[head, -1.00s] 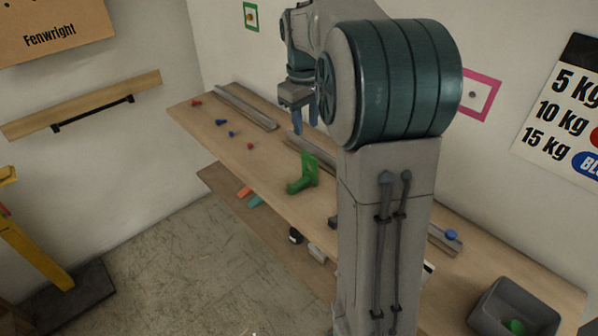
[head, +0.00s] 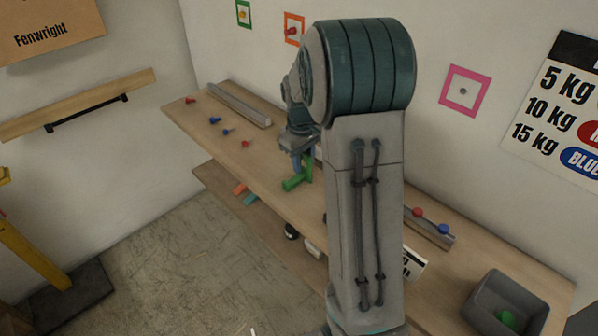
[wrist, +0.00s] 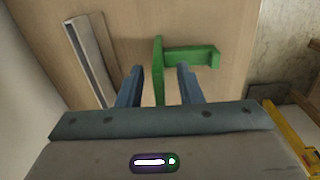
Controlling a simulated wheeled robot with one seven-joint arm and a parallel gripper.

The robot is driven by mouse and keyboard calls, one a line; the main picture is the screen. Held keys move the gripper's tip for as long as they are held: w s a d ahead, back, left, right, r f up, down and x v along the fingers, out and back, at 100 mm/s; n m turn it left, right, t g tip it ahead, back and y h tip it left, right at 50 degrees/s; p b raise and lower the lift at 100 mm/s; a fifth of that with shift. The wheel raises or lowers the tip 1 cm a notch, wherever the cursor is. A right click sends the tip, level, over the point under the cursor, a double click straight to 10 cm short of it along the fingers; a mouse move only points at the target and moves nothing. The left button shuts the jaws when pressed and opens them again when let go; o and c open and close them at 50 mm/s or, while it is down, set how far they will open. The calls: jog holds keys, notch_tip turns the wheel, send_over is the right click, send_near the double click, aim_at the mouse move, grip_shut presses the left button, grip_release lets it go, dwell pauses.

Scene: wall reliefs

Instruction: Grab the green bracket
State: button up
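The green bracket (head: 297,180) stands on the wooden shelf top, an upright plate with an arm sticking out toward the front edge. In the wrist view the bracket (wrist: 190,57) shows its thin plate edge-on, between the two blue fingers, with the arm reaching right past the right finger. My gripper (wrist: 160,70) is open, one finger on each side of the plate, with gaps visible. In the head view my gripper (head: 303,162) is low at the bracket, partly hidden by my arm.
A grey rail (head: 238,104) lies along the shelf (head: 180,116) at the back left. Small red and blue pieces (head: 215,120) lie in front of it. A grey bin (head: 509,300) stands at the right end, with a green item inside. My arm hides the shelf's middle.

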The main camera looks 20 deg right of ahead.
jog(key=shift+f, duration=0.1)
jog(key=shift+c, duration=0.3)
grip_shut()
